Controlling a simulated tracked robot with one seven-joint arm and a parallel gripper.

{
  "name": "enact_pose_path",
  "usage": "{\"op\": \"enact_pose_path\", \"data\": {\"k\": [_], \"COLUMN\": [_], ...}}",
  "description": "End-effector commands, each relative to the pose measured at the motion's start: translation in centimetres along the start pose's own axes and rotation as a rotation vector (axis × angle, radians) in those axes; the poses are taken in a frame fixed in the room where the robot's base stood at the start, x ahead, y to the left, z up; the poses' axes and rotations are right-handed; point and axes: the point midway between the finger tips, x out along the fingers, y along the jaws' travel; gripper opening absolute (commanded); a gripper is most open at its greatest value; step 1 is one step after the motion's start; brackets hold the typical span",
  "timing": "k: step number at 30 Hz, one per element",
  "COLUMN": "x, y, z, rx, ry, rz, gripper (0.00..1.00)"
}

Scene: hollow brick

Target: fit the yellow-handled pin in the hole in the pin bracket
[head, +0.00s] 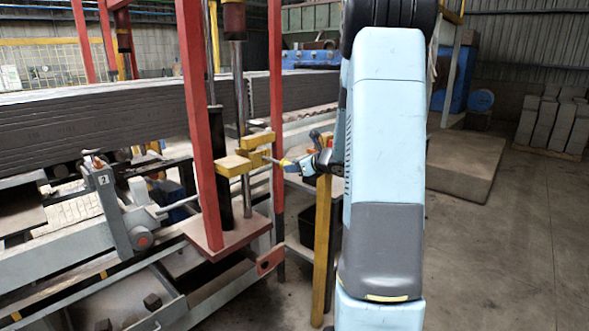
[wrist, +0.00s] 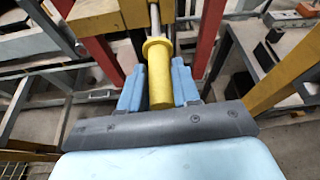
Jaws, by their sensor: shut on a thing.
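The pin's yellow handle (wrist: 159,75), a cylinder with a wide collar, is between the blue fingers of my gripper (wrist: 158,84), which is shut on it. The pin's grey shaft (wrist: 154,18) points away from my gripper, towards the yellow pin bracket (wrist: 130,14). In the head view the pin (head: 286,162) is roughly level, to the right of the pin bracket (head: 236,164), which has stacked yellow plates on the red frame. The shaft tip is close to the plates. The hole is not clearly visible, and I cannot tell whether the tip touches or enters it. My gripper (head: 299,163) shows small there.
Red posts (head: 201,120) stand beside the bracket, above a red base plate (head: 230,233). A yellow post (head: 321,250) stands below my gripper. A dark beam (head: 90,130) runs behind at left. Open concrete floor (head: 490,260) lies at right.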

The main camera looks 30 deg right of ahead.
Motion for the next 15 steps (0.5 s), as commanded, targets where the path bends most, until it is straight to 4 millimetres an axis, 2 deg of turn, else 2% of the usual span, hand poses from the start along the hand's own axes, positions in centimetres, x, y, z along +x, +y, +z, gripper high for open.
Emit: {"op": "enact_pose_path", "data": {"k": [15], "x": [0.71], "y": [0.01], "z": [0.29], "rx": [0.0], "ry": [0.0], "rz": [0.0], "gripper": [0.0]}}
